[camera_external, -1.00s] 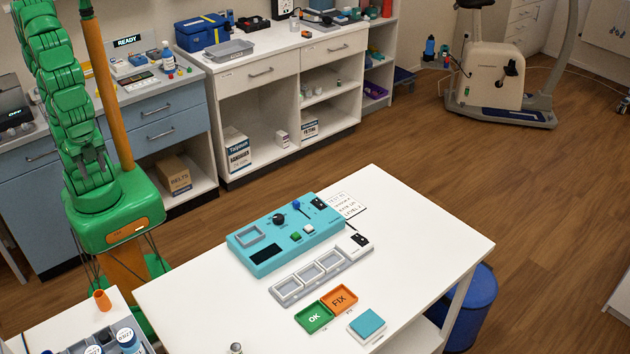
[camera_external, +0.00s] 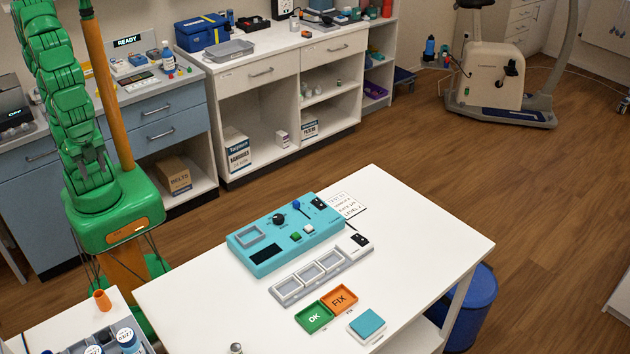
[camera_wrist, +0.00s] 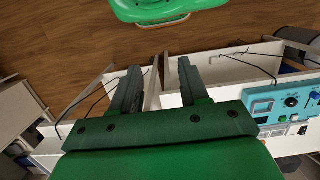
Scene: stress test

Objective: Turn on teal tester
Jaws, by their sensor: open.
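The teal tester (camera_external: 284,237) lies on the white table (camera_external: 420,235). It has a grey-framed square recess, a dark display (camera_external: 267,254), a black knob (camera_external: 279,219), a blue-tipped lever (camera_external: 297,205), a green and a white button, and a black rocker switch (camera_external: 318,203) at its far right corner. The display looks dark. In the wrist view the tester (camera_wrist: 292,102) shows at the right edge, partly cut off. My gripper (camera_wrist: 158,78) is open and empty, its fingers apart, away from the tester. In the external view my arm is folded at the left.
A grey tray strip (camera_external: 322,274) with its own black switch, green OK tray (camera_external: 314,317), orange FIX tray (camera_external: 340,299) and teal-topped block (camera_external: 367,325) lie before the tester. A written card (camera_external: 346,204) lies behind it. A blue stool (camera_external: 473,307) stands beside the table. The table's right part is clear.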

